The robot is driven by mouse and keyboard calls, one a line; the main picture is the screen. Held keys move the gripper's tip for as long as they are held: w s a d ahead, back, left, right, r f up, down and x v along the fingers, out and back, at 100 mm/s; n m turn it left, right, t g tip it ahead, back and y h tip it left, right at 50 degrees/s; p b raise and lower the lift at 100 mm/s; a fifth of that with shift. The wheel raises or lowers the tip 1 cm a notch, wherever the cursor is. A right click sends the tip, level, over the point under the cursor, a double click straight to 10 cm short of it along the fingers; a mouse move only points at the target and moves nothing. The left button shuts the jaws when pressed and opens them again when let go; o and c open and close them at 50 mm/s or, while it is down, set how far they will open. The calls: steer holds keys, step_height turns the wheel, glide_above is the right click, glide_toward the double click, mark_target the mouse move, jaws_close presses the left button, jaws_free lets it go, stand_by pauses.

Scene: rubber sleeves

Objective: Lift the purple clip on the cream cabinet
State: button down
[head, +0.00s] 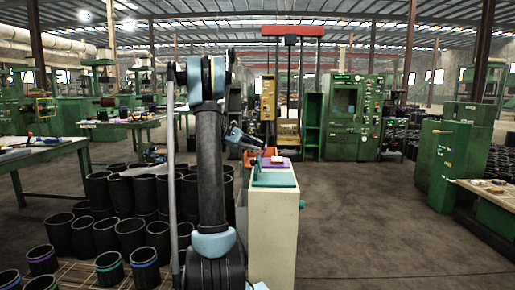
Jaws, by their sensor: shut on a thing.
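The cream cabinet (272,238) stands just right of my arm. A small purple thing (278,161), which looks like the purple clip, is at its top, behind a teal piece. My gripper (264,149) reaches in from the left, small and dark, at the far part of the cabinet top. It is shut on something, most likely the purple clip. The fingertips are too small to show the grip clearly, and I cannot tell whether the clip is clear of the surface.
A teal piece (273,179) lies on the near cabinet top. An orange-red thing (252,158) is beside the gripper. Black rubber sleeves (133,236) crowd the floor at left. A green table (45,152) stands far left. The floor (360,220) to the right is clear.

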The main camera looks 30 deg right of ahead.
steer(key=shift+w+a+f+g+h, duration=0.2)
steer(key=shift+a+f+g+h, duration=0.3)
steer(key=shift+h, duration=0.35)
steer(key=shift+w+a+f+g+h, duration=0.15)
steer(key=shift+f+g+h, duration=0.2)
steer(key=shift+g+h, duration=0.45)
steer(key=shift+w+a+f+g+h, duration=0.2)
steer(key=shift+a+f+g+h, duration=0.2)
steer(key=shift+h, duration=0.55)
steer(key=c, duration=1.4)
jaws_free()
steer(key=shift+o, duration=0.2)
steer(key=v, duration=1.2)
steer(key=shift+f, duration=0.15)
